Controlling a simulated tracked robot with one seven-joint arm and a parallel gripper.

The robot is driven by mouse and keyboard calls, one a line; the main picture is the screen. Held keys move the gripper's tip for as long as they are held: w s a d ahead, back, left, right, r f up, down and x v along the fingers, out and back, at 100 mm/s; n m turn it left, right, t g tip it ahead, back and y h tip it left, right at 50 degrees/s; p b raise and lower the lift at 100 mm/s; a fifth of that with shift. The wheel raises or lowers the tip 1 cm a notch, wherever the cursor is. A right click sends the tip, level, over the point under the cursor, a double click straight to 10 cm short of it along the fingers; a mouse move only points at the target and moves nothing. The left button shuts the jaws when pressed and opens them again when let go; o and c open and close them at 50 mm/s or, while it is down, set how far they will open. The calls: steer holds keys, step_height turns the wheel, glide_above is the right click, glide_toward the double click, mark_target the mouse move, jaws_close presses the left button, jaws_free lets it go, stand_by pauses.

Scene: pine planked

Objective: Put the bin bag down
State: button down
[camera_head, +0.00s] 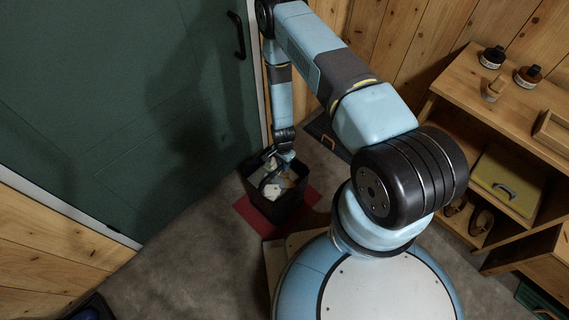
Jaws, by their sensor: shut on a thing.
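The bin bag (279,208) is a black, open-topped, boxy shape with pale and brownish scraps showing inside. It is upright in front of the green door, over a red mat (244,212). My gripper (286,158) reaches down to the bag's top from my blue arm and is shut on it. The fingertips are small and dark here, so the exact grip point is hard to see. I cannot tell whether the bag's bottom touches the mat.
The green door (110,90) fills the left. A wooden shelf unit (470,85) with bottles, a yellow case (507,181) and shoes stands at right. A dark mat (328,139) lies behind the bag. Grey floor (185,255) is clear at front left.

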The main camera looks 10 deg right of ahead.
steer(key=shift+w+d+f, duration=0.2)
steer(key=shift+w+d, duration=0.05)
steer(key=shift+w+f, duration=0.15)
steer(key=shift+f, duration=0.8)
steer(key=shift+w+f, duration=0.15)
steer(key=shift+f, duration=0.75)
steer(key=c, duration=1)
jaws_free()
steer(key=shift+d, duration=0.1)
steer(key=shift+r, duration=0.15)
steer(key=r, duration=0.7)
steer(key=w+r, duration=0.1)
steer(key=r, duration=0.3)
steer(key=shift+r, duration=0.35)
